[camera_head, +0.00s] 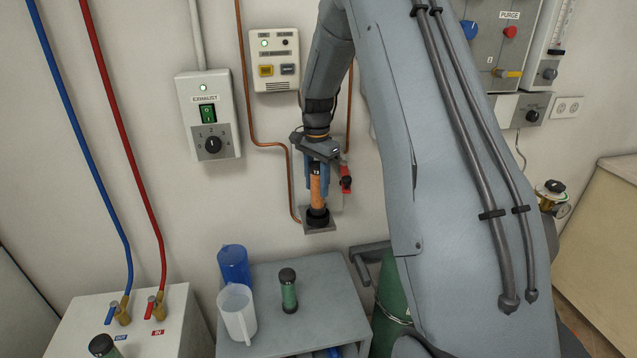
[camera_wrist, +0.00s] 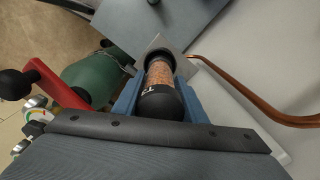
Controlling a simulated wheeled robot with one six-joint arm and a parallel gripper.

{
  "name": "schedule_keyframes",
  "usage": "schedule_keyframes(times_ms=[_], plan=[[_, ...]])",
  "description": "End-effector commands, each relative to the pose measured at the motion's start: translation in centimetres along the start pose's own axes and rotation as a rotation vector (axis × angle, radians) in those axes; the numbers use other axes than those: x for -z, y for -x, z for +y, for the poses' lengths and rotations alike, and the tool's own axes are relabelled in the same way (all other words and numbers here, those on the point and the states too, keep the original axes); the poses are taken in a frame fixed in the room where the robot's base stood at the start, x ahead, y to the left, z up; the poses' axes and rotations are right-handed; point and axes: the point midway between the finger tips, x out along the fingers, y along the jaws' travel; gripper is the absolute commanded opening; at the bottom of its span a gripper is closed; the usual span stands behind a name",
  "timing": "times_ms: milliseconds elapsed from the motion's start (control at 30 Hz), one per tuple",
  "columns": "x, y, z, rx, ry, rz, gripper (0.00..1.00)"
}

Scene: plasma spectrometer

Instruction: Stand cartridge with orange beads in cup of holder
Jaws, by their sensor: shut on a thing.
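The cartridge with orange beads (camera_head: 316,192) has a black cap and stands close to upright in my gripper (camera_head: 318,178). My gripper's blue fingers are shut on its sides. The holder (camera_head: 321,230) is a grey plate bracket on the wall with a black cup. The cartridge's lower end is at the cup; how deep it sits I cannot tell. In the wrist view the cartridge (camera_wrist: 159,75) lies between the fingers, black cap nearest, its far end at the holder's plate (camera_wrist: 178,55).
A red-handled valve (camera_head: 346,180) and copper pipe (camera_head: 289,175) are close beside the holder. A green cylinder (camera_head: 391,290) stands below right.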

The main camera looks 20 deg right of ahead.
Motion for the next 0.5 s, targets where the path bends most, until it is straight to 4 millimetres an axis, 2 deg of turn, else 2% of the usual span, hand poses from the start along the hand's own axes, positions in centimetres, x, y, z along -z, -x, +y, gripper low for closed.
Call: schedule_keyframes(times_ms=[500], plan=[[0.0,-1.2,0.0,0.0,0.0,0.0,0.06]])
